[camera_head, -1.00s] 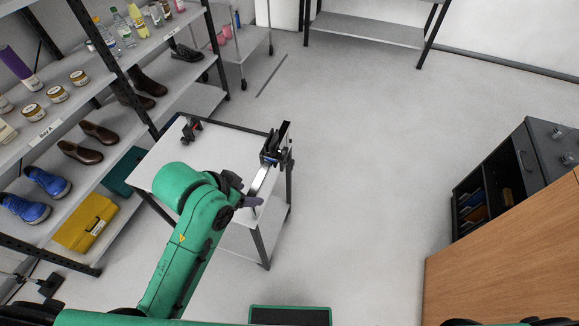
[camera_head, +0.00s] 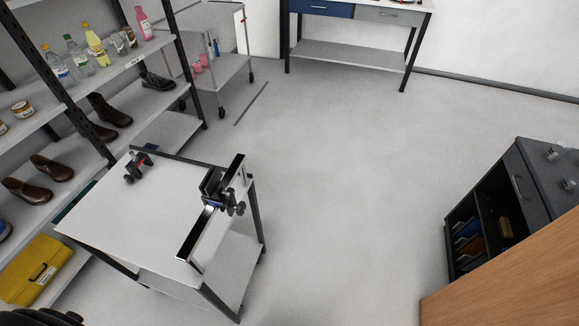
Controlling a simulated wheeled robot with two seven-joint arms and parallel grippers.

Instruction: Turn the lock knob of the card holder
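A dark holder-like device (camera_head: 214,187) with small dark knobs (camera_head: 237,208) on its right side sits on a bright metal rail at the right edge of a white-topped table (camera_head: 130,205). It looks like the card holder, but it is too small to be sure, and the knob's turn cannot be read. A smaller dark clamp (camera_head: 133,173) with a red part stands at the table's far left corner. Neither of my grippers shows in the head view.
A shelf (camera_head: 105,77) with bottles, jars and shoes stands close on the table's left. A yellow box (camera_head: 38,270) lies low at the left. A dark cabinet (camera_head: 480,215) and a wooden surface (camera_head: 520,270) are at the right. The middle floor (camera_head: 340,180) is clear.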

